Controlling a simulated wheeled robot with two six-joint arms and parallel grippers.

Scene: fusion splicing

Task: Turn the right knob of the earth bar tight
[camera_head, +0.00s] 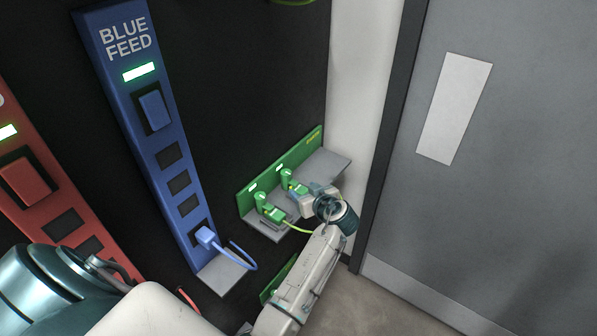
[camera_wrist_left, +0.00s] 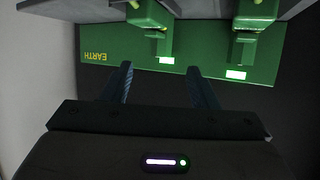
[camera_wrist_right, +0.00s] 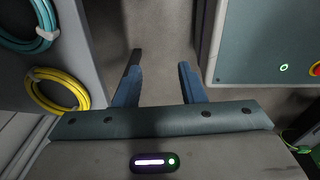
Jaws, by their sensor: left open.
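The green earth bar (camera_head: 310,148) is on the dark wall, and its EARTH face (camera_wrist_left: 100,45) appears upside down in the left wrist view. The right knob (camera_head: 287,178) is a green upright piece with a lit white mark above it; it shows at the top of the left wrist view (camera_wrist_left: 148,14). A second green knob (camera_head: 262,203) is to its left, also seen in the left wrist view (camera_wrist_left: 256,12). My left gripper (camera_wrist_left: 160,68) is open, its fingertips either side of the right knob's line; I cannot tell whether they touch it. My right gripper (camera_wrist_right: 160,62) is open and empty, away from the bar.
A grey shelf (camera_head: 328,164) juts out under the bar. The blue feed panel (camera_head: 140,95) with a plugged blue cable is to the left, a red panel (camera_head: 75,205) farther left. A grey door (camera_head: 500,200) is right. Yellow (camera_wrist_right: 62,102) and teal coils hang near my right gripper.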

